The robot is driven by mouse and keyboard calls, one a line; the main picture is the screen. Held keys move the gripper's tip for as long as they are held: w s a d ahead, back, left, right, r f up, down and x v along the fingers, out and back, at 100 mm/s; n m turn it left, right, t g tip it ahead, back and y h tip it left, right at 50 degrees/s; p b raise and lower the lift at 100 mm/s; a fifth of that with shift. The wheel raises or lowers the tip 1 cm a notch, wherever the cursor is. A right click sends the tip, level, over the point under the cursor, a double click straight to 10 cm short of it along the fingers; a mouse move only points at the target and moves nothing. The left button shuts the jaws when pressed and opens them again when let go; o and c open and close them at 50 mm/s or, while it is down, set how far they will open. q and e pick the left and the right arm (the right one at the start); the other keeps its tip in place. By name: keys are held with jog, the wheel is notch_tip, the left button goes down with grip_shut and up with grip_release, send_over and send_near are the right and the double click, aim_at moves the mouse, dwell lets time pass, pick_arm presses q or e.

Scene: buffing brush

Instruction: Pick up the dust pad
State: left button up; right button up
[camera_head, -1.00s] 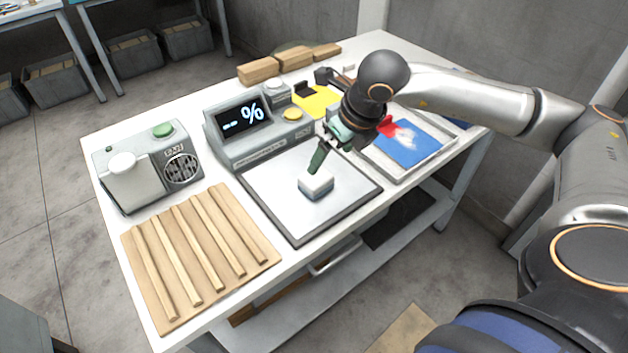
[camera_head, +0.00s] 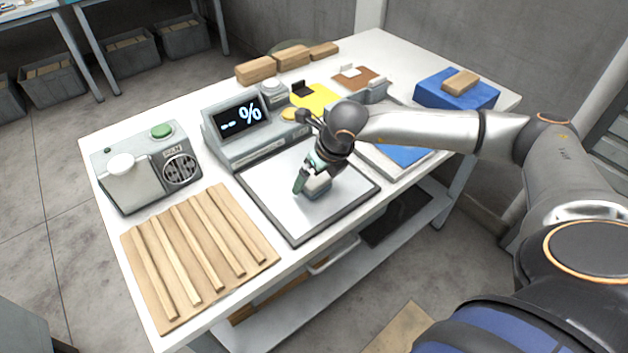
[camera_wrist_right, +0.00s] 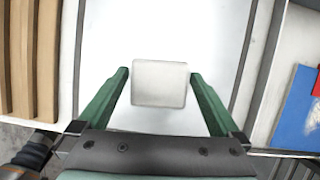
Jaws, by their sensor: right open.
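The dust pad is a small pale block (camera_head: 318,184) with a white top and a blue-grey lower part, resting on the white plate of the dark-rimmed tray (camera_head: 282,228). In the right wrist view its light square top (camera_wrist_right: 159,83) lies between the two green fingers. My right gripper (camera_head: 307,180) is low over the plate at the pad, pointing down. In the wrist view my right gripper (camera_wrist_right: 160,88) is open, with a finger on each side of the pad and small gaps visible. The arm partly hides the pad in the head view.
A grey display unit (camera_head: 238,120) stands just behind the tray. A slatted wooden board (camera_head: 196,258) and a grey machine with a green button (camera_head: 150,165) are at left. A blue block with a wooden piece (camera_head: 428,92) is at the back right.

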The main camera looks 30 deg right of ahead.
jog(key=shift+c, duration=0.4)
jog(key=c, duration=1.1)
jog(key=shift+r, duration=0.45)
notch_tip(320, 180, up, 2)
jog(key=shift+r, duration=0.15)
jog(key=s+r, duration=0.3)
jog(key=s, duration=0.1)
jog(key=s+r+b, duration=0.1)
jog(key=s+r, duration=0.2)
jog(key=s, duration=0.2)
jog(key=s+r, duration=0.4)
jog(key=s, duration=0.1)
jog(key=shift+b, duration=0.35)
jog(key=shift+f, duration=0.1)
